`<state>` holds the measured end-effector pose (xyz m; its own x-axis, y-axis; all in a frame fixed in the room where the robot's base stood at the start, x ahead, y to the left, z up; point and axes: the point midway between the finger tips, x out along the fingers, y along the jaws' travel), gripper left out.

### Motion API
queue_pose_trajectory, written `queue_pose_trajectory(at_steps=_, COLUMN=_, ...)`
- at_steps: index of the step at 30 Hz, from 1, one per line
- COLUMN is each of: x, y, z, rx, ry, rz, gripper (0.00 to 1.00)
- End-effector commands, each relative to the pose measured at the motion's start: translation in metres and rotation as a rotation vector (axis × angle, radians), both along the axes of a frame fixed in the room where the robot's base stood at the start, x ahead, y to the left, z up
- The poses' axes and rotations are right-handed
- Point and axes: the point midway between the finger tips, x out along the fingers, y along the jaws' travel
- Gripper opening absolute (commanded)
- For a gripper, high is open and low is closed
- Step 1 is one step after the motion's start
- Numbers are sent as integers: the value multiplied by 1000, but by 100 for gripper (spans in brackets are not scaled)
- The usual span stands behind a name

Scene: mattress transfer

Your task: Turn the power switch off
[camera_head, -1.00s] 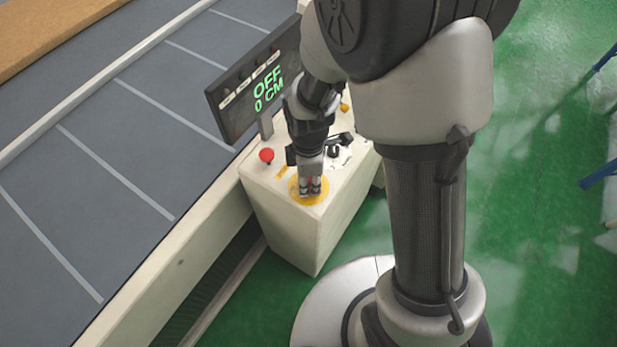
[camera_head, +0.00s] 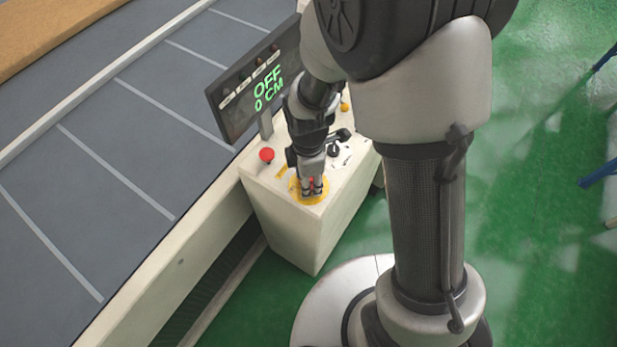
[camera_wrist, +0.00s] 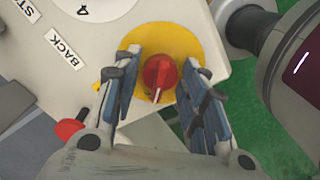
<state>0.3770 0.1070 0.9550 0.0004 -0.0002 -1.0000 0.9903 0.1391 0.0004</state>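The power switch is a red rotary knob (camera_wrist: 159,74) with a white mark, set on a round yellow plate (camera_wrist: 185,40). In the wrist view the mark points down and slightly left. My gripper (camera_wrist: 158,62) is open, its two fingers pointing down on either side of the knob with a visible gap to each. In the head view my gripper (camera_head: 312,188) is low over the yellow plate (camera_head: 298,197) at the front corner of the white control box (camera_head: 290,225), and hides most of the knob.
A red mushroom button (camera_head: 267,154) and a black selector knob (camera_head: 334,151) sit on the same panel. A display (camera_head: 255,85) behind reads "OFF 0 CM". The grey conveyor (camera_head: 110,150) runs along the left; green floor (camera_head: 545,200) lies open at the right.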

Motion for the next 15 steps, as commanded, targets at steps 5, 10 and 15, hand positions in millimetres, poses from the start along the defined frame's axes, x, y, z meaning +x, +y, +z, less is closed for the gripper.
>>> queue_pose_trajectory(at_steps=5, x=0, y=0, z=0, rx=0, ry=0, rz=-1, gripper=52)
queue_pose_trajectory(at_steps=10, x=0, y=0, z=0, rx=0, ry=0, rz=-1, gripper=52)
queue_pose_trajectory(at_steps=15, x=0, y=0, z=4, rx=0, ry=-2, rz=-1, gripper=52)
